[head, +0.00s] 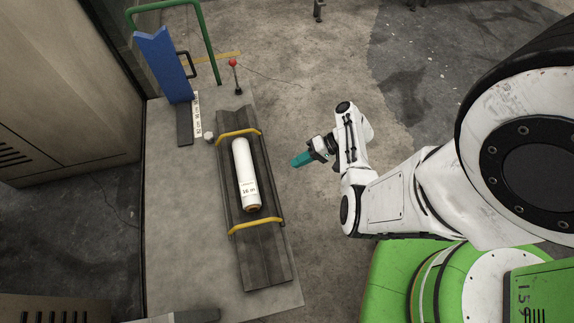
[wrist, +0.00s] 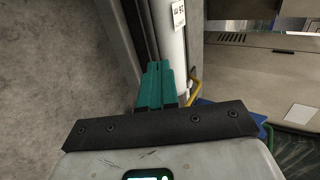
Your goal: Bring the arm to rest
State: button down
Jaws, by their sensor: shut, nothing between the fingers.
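My gripper (head: 299,160) is at the end of my white arm, in the middle of the head view. Its teal fingers are together and empty, and they point left toward the dark cradle. The gripper is apart from the cradle, to its right, with bare floor below it. In the wrist view the teal fingers (wrist: 155,75) are closed side by side. The white roll in the cradle shows beyond them.
A white roll (head: 243,170) lies in a dark cradle (head: 262,260) with yellow bars. A blue stand (head: 164,66), green rail (head: 208,40) and red-knobbed lever (head: 233,64) are behind. Beige cabinets (head: 60,70) stand left.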

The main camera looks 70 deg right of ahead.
jog(key=shift+s+d+r, duration=0.2)
jog(key=shift+s+d, duration=0.3)
jog(key=shift+s, duration=0.3)
jog(key=shift+s+d+r, duration=0.15)
jog(key=shift+s+d, duration=0.35)
jog(key=shift+s, duration=0.3)
jog(key=a+r+n+g+h, duration=0.3)
jog(key=a+r+n+g, duration=0.15)
jog(key=a+r, duration=0.4)
jog(key=a+r+n+g+h, duration=0.4)
jog(key=a+r+n, duration=0.15)
jog(key=a, duration=0.65)
notch_tip(320, 180, up, 21)
jog(key=p, duration=2)
jog(key=shift+f+n+p, duration=0.2)
jog(key=shift+n+p, duration=0.1)
jog(key=shift+n, duration=0.1)
